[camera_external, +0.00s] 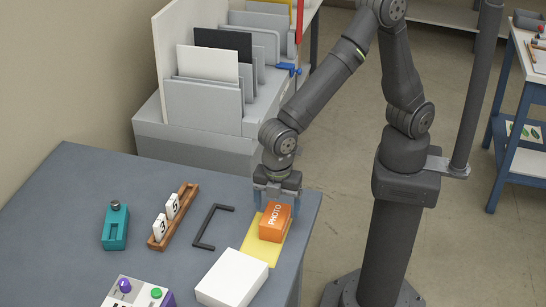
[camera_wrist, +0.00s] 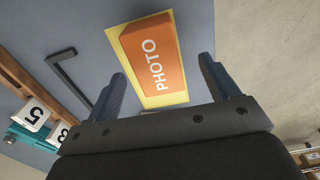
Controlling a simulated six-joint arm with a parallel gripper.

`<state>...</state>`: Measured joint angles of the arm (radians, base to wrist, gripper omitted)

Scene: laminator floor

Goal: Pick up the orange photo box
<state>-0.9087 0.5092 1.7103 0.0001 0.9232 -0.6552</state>
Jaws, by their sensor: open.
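The orange photo box (camera_external: 275,223), marked PHOTO, lies on a yellow mat (camera_external: 252,250) near the right edge of the blue-grey table. In the wrist view the orange photo box (camera_wrist: 153,58) lies beyond the fingertips, roughly between their lines, on the yellow mat (camera_wrist: 166,99). My gripper (camera_external: 277,205) is over the far end of the box, fingers pointing down. In the wrist view my gripper (camera_wrist: 164,78) is open, with one finger on each side and nothing held. I cannot tell whether the fingers touch the box.
A black bracket (camera_external: 211,228), a wooden rack with number tiles (camera_external: 173,215) and a teal device (camera_external: 116,226) stand to the left. A white block (camera_external: 232,278) lies in front of the mat. Grey upright panels (camera_external: 204,105) stand behind the table.

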